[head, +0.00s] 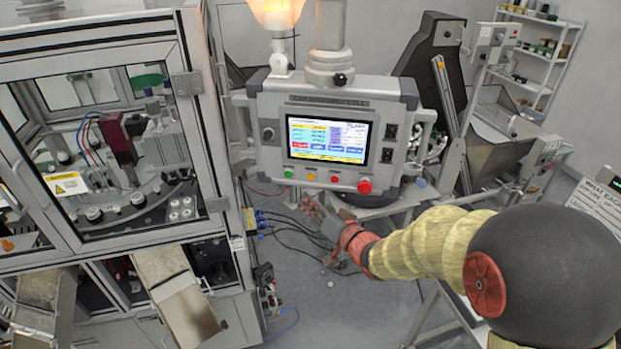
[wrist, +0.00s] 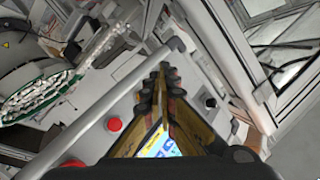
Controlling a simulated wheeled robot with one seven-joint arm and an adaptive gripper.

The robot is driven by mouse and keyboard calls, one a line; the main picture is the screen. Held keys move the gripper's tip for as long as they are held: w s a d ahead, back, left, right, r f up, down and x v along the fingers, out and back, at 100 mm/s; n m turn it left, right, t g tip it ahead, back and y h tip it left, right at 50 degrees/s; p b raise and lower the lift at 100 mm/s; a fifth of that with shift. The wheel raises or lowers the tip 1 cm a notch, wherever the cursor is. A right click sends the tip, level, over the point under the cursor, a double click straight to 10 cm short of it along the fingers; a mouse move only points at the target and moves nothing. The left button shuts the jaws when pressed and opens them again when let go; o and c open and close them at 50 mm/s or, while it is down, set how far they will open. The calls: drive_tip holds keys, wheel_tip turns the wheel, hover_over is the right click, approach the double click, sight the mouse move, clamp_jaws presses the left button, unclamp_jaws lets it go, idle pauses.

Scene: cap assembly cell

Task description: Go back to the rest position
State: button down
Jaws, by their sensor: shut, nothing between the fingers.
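My gripper (head: 314,208) is just below the control panel (head: 405,88) in the head view, at the end of my outstretched arm. In the wrist view my gripper (wrist: 166,80) has its two dark, ribbed fingertips together, with nothing between them. The panel's lit screen (head: 328,139) and its row of buttons, with a large red one (head: 365,186) at the right, are uncovered in the head view. In the wrist view the fingers overlap the panel and part of the screen (wrist: 160,146). Whether the fingers touch the panel cannot be told.
A glazed machine cabinet (head: 190,84) stands at the left, with metal chutes (head: 188,312) below. A dark hopper machine (head: 432,62) and a shelf rack (head: 562,47) stand at the back right. Cables (head: 290,232) lie on the floor below the panel. A grey handle bar (wrist: 108,112) runs close to the fingers.

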drive_tip(key=s+d+f+n+g+h+b, duration=0.15)
drive_tip(key=s+d+f+g+h, duration=0.5)
drive_tip(key=d+f, duration=0.7)
drive_tip(key=s+d+f+h+b, duration=0.1)
drive_tip(key=s+f+b, duration=0.1)
drive_tip(key=s+b, duration=0.6)
drive_tip(key=s+d+f+g+b, duration=0.1)
drive_tip(key=s+d+f+b, duration=0.1)
drive_tip(key=s+b, duration=0.6)
drive_tip(key=s+d+f+h+b, duration=0.1)
drive_tip(key=s+d+f+b, duration=0.1)
drive_tip(key=s+b, duration=0.6)
drive_tip(key=s+m, duration=0.1)
drive_tip(key=s, duration=0.3)
drive_tip(key=shift+s+d+f+h+b, duration=0.2)
drive_tip(key=shift+s+f+h+b, duration=0.05)
drive_tip(key=shift+f+h+b, duration=0.1)
drive_tip(key=shift+g, duration=0.25)
